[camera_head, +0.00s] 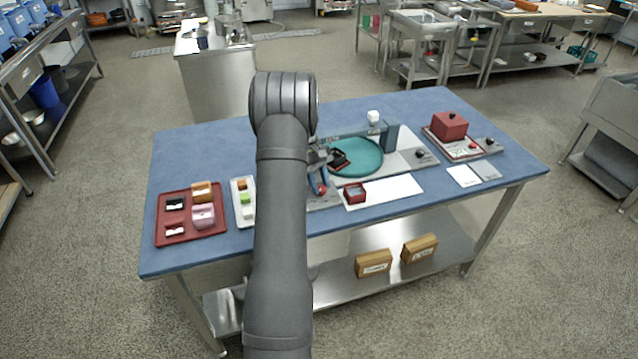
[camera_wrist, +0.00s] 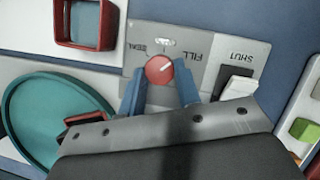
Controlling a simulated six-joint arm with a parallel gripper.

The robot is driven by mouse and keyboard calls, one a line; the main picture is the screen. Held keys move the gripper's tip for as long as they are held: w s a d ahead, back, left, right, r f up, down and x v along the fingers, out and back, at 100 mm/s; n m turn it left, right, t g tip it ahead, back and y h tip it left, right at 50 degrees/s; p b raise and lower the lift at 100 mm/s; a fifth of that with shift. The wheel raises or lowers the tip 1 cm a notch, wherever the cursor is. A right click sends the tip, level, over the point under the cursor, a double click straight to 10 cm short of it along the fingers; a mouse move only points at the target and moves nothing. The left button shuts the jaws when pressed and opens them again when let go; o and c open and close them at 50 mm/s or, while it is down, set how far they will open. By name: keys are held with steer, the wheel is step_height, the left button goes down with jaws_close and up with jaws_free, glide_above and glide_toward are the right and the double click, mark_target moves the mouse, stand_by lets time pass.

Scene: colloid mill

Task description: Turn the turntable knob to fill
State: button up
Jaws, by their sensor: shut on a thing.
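The red turntable knob (camera_wrist: 160,70) sits on a grey plate (camera_wrist: 222,52) between the labels SEAL on the left and FILL on the right, in the wrist view. Its white pointer mark slants up and right, toward the FILL side. My gripper (camera_wrist: 160,88) has its two blue fingers on either side of the knob and is shut on it. In the head view my gripper (camera_head: 320,183) is at the table's middle, and my arm hides part of that area. The teal turntable (camera_head: 362,157) lies behind it; it also shows in the wrist view (camera_wrist: 40,110).
A black and white switch (camera_wrist: 236,85) by the SHUT label stands close to the right finger. A red-rimmed box (camera_wrist: 86,22) is at the upper left. A red tray (camera_head: 178,236) with blocks and a white tray (camera_head: 241,219) lie left of my arm.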

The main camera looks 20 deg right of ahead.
steer(key=shift+d+m+g+y, duration=0.15)
steer(key=shift+m+y, duration=0.15)
steer(key=shift+m, duration=0.45)
steer(key=shift+m+g+y, duration=0.15)
steer(key=shift+m+y, duration=0.15)
steer(key=shift+m, duration=0.45)
steer(key=o, duration=1)
steer(key=shift+c, duration=0.2)
steer(key=d+v, duration=0.1)
steer(key=v, duration=1.6)
steer(key=shift+a+r, duration=0.25)
steer(key=shift+a, duration=0.2)
steer(key=x, duration=1.7)
steer(key=shift+f, duration=0.3)
